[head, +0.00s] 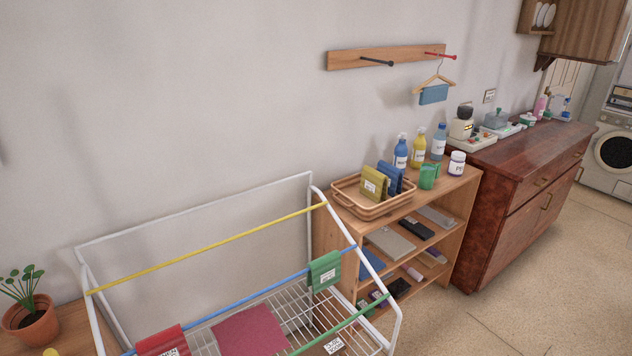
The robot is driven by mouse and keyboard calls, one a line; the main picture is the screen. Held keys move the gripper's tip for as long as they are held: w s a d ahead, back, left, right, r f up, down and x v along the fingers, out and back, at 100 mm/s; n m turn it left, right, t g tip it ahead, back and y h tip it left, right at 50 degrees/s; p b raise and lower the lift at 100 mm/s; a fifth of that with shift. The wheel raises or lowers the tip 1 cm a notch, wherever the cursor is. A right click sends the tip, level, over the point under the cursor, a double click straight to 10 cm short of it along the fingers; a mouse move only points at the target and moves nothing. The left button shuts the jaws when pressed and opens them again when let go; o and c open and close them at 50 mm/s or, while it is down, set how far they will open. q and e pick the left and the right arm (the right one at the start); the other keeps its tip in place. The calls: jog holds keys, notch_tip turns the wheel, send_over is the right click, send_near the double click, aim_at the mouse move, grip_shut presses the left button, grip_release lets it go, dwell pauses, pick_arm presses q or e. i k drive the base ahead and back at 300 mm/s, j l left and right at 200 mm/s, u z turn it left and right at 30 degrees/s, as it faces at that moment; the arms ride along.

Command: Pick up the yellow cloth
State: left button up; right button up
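A folded yellow cloth (373,184) with a white label stands in a tan basket (347,205) on top of the wooden shelf unit (455,205). A blue cloth (392,177) stands right behind it in the same basket, partly hidden by it. The basket's rim is low around the cloths. Neither of my grippers shows in the head view.
A white drying rack (311,187) with a yellow bar (220,241) fills the front, holding green (325,268) and red (163,341) cloths. A potted plant (32,322) is at left.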

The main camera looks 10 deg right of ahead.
aim_at(374, 184)
jog(key=i+l+u, duration=0.1)
jog(key=u, duration=0.3)
jog(key=l+u, duration=0.6)
jog(key=u, duration=0.25)
jog(key=l+u, duration=0.3)
jog(key=l, duration=0.2)
jog(key=k+l+u, duration=0.15)
jog(key=l+u, duration=0.15)
jog(key=l, duration=0.2)
jog(key=k+l+u, duration=0.1)
jog(key=l, duration=0.25)
jog(key=k+l+u, duration=0.1)
jog(key=l, duration=0.25)
jog(key=k+l+u, duration=0.15)
jog(key=l, duration=0.15)
jog(key=k+l, duration=0.15)
jog(key=l, duration=0.2)
jog(key=k+l, duration=0.15)
jog(key=l, duration=0.2)
jog(key=k+l, duration=0.15)
jog(key=l, duration=0.15)
